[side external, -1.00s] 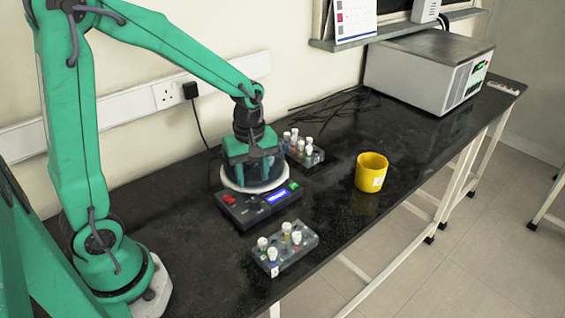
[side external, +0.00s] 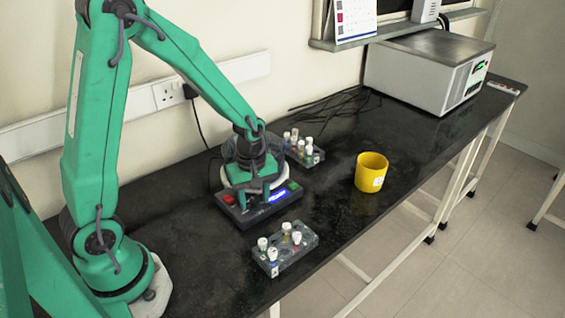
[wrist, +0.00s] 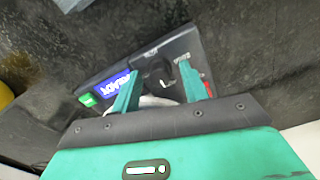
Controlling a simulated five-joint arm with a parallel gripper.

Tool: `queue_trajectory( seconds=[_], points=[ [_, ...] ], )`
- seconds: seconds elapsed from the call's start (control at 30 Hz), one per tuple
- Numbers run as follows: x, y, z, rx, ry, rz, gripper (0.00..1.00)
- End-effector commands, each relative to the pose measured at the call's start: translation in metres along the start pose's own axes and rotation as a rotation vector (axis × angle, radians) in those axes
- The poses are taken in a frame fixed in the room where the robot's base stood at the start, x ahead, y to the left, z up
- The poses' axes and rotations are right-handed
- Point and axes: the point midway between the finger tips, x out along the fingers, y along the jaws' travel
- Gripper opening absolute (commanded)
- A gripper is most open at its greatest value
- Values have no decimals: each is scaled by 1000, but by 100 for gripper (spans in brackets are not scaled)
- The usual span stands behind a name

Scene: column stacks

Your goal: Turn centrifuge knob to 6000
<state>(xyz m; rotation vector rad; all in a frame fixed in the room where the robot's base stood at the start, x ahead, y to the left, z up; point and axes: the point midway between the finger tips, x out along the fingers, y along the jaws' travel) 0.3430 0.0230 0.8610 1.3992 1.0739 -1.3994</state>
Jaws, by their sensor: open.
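The centrifuge (side external: 240,216) sits on the black bench, with a dark front panel, a red switch (side external: 228,198), a lit blue display (side external: 277,198) and a green button. In the wrist view, the panel shows the green button (wrist: 88,100), blue display (wrist: 115,85) and a dark round knob (wrist: 158,74). My gripper (side external: 255,200) points down over the panel and is open. In the wrist view its two fingers (wrist: 158,82) stand on either side of the knob. Contact with the knob cannot be told. The knob's pointer and the display digits are unreadable.
A tube rack (side external: 286,252) stands close in front of the centrifuge, and another rack (side external: 303,153) is just behind it. A yellow cup (side external: 371,172) stands to the right. A large grey-white machine (side external: 425,70) is at the far end. The bench between them is mostly clear.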

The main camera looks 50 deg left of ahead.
Motion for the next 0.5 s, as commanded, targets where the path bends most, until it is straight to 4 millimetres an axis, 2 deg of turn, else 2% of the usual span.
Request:
queue_trajectory(
  seconds=[0.17,0.37,0.4,0.5],
  points=[
    [0,0,0,0,0,0,42],
    [0,0,0,0,0,0,3],
    [0,0,0,0,0,0,0],
    [0,0,0,1,0,0,0]
  ],
)
